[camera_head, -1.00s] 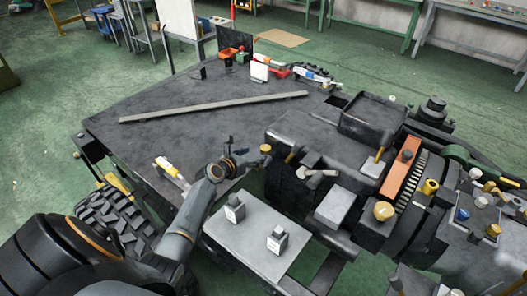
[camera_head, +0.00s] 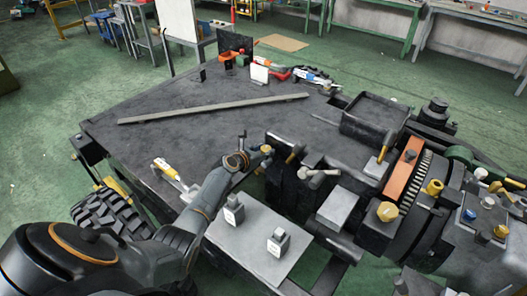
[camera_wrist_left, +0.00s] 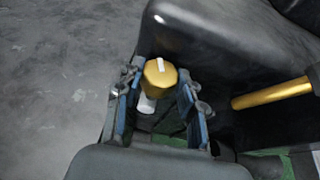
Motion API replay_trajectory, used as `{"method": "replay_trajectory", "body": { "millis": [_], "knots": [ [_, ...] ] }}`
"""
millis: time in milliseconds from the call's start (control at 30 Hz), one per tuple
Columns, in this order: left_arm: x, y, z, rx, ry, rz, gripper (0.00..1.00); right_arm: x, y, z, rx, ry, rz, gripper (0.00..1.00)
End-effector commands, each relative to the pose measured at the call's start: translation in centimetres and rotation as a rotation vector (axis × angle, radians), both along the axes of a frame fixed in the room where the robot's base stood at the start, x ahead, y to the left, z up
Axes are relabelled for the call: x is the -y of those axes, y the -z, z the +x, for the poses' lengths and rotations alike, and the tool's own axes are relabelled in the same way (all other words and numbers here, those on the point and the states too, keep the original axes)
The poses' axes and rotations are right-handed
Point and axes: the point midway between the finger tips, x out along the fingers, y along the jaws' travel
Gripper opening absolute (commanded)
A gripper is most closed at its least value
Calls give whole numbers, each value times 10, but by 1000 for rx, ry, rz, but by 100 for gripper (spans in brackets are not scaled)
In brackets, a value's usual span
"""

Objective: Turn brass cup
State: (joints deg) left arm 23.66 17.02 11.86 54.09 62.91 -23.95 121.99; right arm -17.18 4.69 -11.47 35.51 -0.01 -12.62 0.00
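The brass cup (camera_wrist_left: 159,72) is a gold, faceted piece with a white mark on its top, seen in the left wrist view. A small brass cap (camera_head: 266,149), apparently the same piece, shows in the head view at the near left edge of the dark machinery. My left gripper (camera_head: 251,154) is just left of it. In the left wrist view its two blue-grey fingers are spread on either side of the cup, with gaps visible and no clear contact. A white cylindrical part (camera_wrist_left: 146,103) shows below the cup between the fingers. My right gripper is not in view.
Dark machinery (camera_head: 375,160) with several other brass caps and handles fills the right side. A brass rod (camera_wrist_left: 272,94) lies right of my fingers. A grey plate (camera_head: 255,242) with two small blocks is in front. The dark deck (camera_head: 200,130) carries a long bar.

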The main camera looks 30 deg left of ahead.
Motion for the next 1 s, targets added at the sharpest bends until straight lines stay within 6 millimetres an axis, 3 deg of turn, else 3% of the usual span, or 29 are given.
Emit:
{"method": "replay_trajectory", "body": {
  "millis": [33,100,133,333,700,1000],
  "knots": [
    [0,0,0,0,0,0,22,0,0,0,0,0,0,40],
    [0,0,0,0,0,0,8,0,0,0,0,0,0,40],
    [0,0,0,0,0,0,6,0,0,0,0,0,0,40],
    [-2,5,0,-2,36,-2,6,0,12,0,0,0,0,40],
    [-6,7,2,0,330,1,6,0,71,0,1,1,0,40],
    [-6,1,1,-1,413,-1,6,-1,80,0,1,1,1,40]
  ]
}}
